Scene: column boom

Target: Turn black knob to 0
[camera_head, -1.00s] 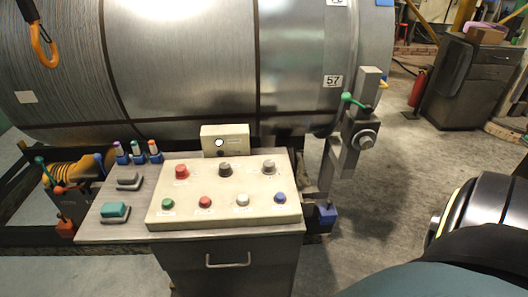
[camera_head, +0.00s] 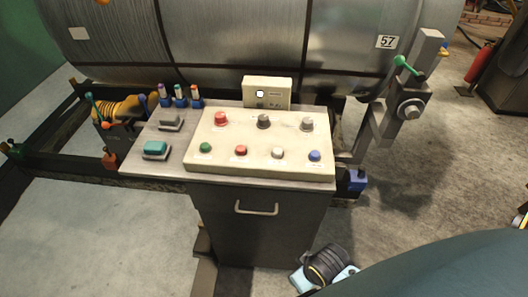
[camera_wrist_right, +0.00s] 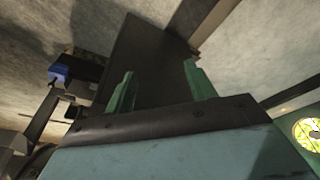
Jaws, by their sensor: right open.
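The black knob (camera_head: 264,121) is a dark round knob in the back row of the cream control panel (camera_head: 196,157), between a red knob (camera_head: 221,119) and a grey knob (camera_head: 307,124). Its dial marks are too small to read. My right gripper (camera_wrist_right: 158,88) shows in the right wrist view with two green fingers spread apart and nothing between them. It faces the dark cabinet (camera_wrist_right: 150,45) and is apart from the knob. The knob is not in the wrist view. My left gripper is in neither current view.
Green, red, white and blue buttons line the panel's front row. A small cream box (camera_head: 268,92) stands behind it. A teal switch (camera_head: 156,149) and several small levers are at left. A metal post with a green-tipped handle (camera_head: 409,66) stands right.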

